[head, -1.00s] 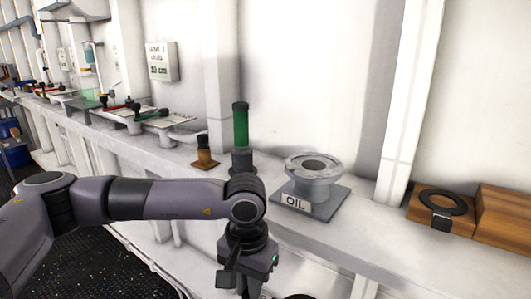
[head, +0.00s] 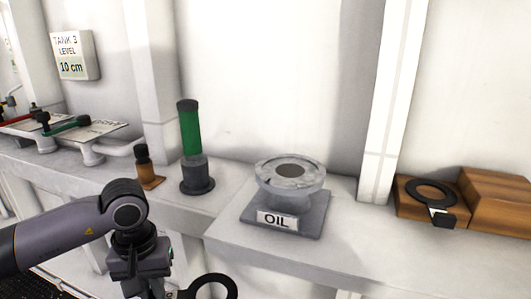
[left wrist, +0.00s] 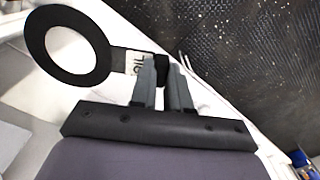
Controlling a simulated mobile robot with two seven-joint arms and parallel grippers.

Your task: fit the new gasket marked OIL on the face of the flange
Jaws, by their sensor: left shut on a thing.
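The flange (head: 291,183) is a pale grey round collar with a dark centre on a square base, with an OIL plate on its front. Nothing lies on its face. My left gripper (head: 160,291) is low in the head view, in front of the bench and left of the flange. It is shut on the tab of a flat black ring gasket (head: 232,284), partly cut off by the bottom edge. In the left wrist view the gasket (left wrist: 100,48) sticks out left of the fingertips (left wrist: 160,68), its tag reading OIL. My right gripper is not in view.
Another black ring (head: 446,185) with a tag lies on a wooden block (head: 402,197) at the right, beside a bigger wooden block (head: 497,200). A green cylinder (head: 189,132) and a small brown-based fitting (head: 143,166) stand left of the flange. A white upright (head: 388,110) rises behind.

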